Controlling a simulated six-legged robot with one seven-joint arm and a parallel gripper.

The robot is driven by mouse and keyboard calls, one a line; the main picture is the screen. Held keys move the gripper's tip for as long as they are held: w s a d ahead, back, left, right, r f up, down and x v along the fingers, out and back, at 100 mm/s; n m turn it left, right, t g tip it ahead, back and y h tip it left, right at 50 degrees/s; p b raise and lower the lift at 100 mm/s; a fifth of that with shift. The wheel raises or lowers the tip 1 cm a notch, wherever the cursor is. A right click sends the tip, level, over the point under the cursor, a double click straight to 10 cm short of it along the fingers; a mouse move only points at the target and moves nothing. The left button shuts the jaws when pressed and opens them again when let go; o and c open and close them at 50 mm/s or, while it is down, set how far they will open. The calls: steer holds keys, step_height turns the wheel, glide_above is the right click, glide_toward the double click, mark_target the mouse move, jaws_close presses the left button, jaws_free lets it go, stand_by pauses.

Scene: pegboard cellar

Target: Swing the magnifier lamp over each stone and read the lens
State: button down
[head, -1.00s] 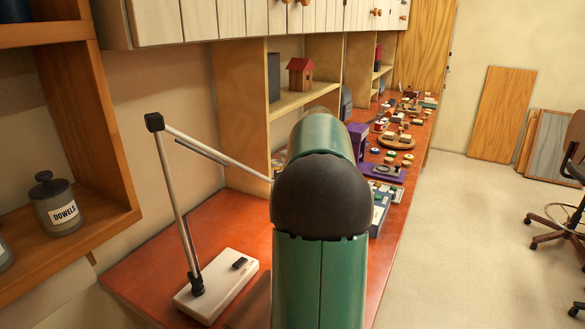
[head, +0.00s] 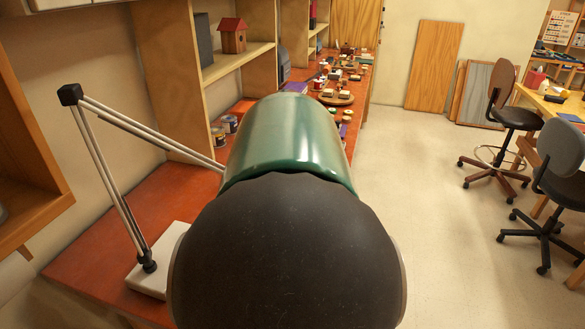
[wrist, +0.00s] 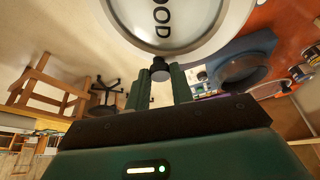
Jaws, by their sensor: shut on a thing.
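The magnifier lamp's white base (head: 147,281) stands on the red-brown bench at the left of the head view. Its jointed arm (head: 105,182) rises to a dark elbow, then slopes down right behind my arm, which hides the lamp head there. In the wrist view the round lens with its pale rim (wrist: 182,50) fills the top, cut off by the frame. Large dark letters in it seem to include "OOD". My gripper (wrist: 159,78) is shut on a dark knob (wrist: 161,68) at the rim. I cannot make out any stone for certain.
A blue piece with a dark oval (wrist: 240,68) lies beyond the lens. Small items crowd the bench's far end (head: 340,85). Shelves (head: 235,62) line the wall behind it. Chairs (head: 510,118) stand at right; the floor (head: 425,190) between is clear.

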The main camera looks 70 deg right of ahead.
steer(key=shift+s, duration=0.15)
steer(key=c, duration=1.5)
jaws_free()
steer(key=v, duration=1.4)
steer(key=shift+f, duration=0.1)
